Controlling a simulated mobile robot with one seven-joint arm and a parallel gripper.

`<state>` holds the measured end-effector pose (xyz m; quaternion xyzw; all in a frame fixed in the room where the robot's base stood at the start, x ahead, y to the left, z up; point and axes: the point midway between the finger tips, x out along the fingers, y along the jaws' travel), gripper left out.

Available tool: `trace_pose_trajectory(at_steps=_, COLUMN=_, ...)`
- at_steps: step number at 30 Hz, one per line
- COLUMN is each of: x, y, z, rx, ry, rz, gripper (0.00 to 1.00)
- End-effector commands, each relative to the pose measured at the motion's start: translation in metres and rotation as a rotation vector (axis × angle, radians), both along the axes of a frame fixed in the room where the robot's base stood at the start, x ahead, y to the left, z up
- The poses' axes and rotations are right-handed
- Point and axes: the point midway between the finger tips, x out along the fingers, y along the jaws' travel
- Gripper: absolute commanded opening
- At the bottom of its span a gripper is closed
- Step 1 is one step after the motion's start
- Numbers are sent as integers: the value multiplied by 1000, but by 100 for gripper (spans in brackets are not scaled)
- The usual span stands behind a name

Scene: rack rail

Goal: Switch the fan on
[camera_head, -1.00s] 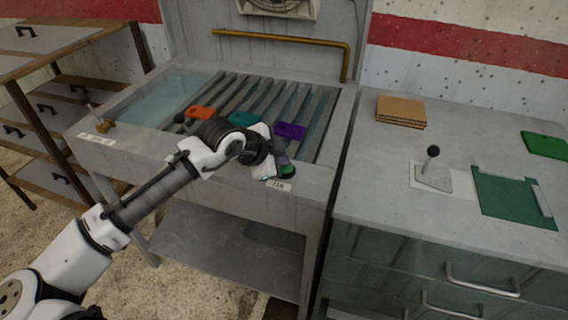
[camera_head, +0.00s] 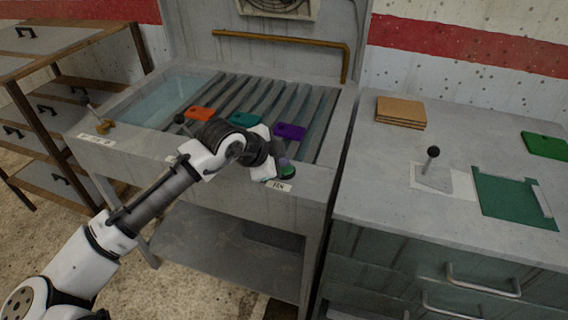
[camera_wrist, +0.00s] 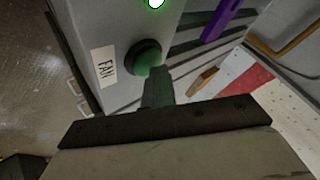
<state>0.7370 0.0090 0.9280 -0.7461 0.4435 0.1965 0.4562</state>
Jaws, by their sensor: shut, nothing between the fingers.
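The green fan button (camera_head: 288,172) with its dark collar sits at the right front of the grey sink bench, just above the white FAN label (camera_head: 279,187). In the wrist view the green button (camera_wrist: 147,57) and the FAN label (camera_wrist: 105,66) show clearly. My gripper (camera_head: 283,160) is shut and empty right at the button. In the wrist view its fingertips (camera_wrist: 157,85) overlap the button's edge; I cannot tell whether they touch. A small green light (camera_wrist: 155,3) glows near the button. The fan (camera_head: 279,4) behind its grille is partly cut off at the top; I cannot tell whether it turns.
Orange (camera_head: 201,113), teal (camera_head: 244,119) and purple (camera_head: 290,131) tags lie on the slatted rack. A brass pipe (camera_head: 285,40) runs behind. A lever (camera_head: 433,165) stands on the right cabinet. A second lever (camera_head: 95,112) is at the bench's left end.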

Motion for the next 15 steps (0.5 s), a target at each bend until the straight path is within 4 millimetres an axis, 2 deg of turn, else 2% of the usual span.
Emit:
trace_pose_trajectory(at_steps=5, x=0, y=0, z=6, rx=1, ry=2, rz=1, gripper=0)
trace_pose_trajectory(at_steps=15, x=0, y=0, z=41, rx=-1, ry=-1, rz=1, gripper=0)
